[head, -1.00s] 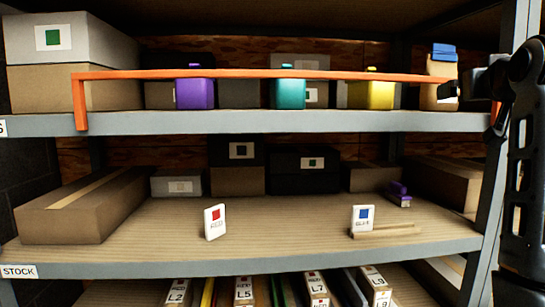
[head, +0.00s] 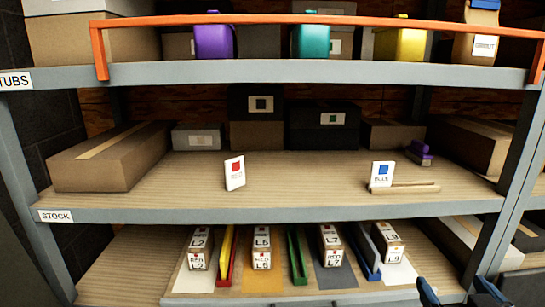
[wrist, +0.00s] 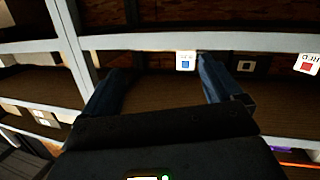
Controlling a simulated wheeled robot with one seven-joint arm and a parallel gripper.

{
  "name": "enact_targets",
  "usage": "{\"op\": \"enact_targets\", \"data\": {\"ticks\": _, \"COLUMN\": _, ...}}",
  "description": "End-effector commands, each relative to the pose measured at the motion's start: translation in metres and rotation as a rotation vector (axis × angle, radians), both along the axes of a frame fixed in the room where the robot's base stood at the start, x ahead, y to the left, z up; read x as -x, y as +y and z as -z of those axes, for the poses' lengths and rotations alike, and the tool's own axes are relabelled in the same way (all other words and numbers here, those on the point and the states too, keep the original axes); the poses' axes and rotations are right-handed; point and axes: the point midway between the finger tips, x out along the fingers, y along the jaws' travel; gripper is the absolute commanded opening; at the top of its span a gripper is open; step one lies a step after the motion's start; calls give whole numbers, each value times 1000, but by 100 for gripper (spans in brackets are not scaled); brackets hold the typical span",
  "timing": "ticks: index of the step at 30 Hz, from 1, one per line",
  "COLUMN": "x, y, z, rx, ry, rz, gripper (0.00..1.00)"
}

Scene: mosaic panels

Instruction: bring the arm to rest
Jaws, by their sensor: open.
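My gripper (head: 457,292) shows at the bottom right edge of the head view, its blue fingers apart and nothing between them. In the wrist view my gripper (wrist: 163,82) is also open and empty, with the shelves beyond it appearing upside down. The rest of my arm is out of the head view. The gripper is low in front of the rack, near the bottom shelf's right end. I cannot tell how far it is from the shelf.
An orange rail (head: 330,18) crosses the top shelf before purple (head: 214,42), teal (head: 311,42) and yellow (head: 400,44) tubs and a tan container (head: 478,36). Red (head: 235,174) and blue (head: 382,174) cards stand on the middle shelf. Labelled boxes (head: 262,246) and coloured strips fill the bottom shelf.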

Motion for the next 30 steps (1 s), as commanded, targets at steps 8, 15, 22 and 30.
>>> {"op": "enact_targets", "data": {"ticks": 8, "x": 99, "y": 35, "z": 57, "rx": -21, "ry": 34, "rz": -56, "gripper": 93}}
{"op": "enact_targets", "data": {"ticks": 15, "x": 185, "y": 58, "z": 78, "rx": -48, "ry": 56, "rz": -98, "gripper": 93}}
{"op": "enact_targets", "data": {"ticks": 22, "x": 266, "y": 76, "z": 76, "rx": -81, "ry": 76, "rz": -132, "gripper": 93}}
{"op": "enact_targets", "data": {"ticks": 30, "x": 344, "y": 89, "z": 54, "rx": -119, "ry": 97, "rz": -161, "gripper": 93}}
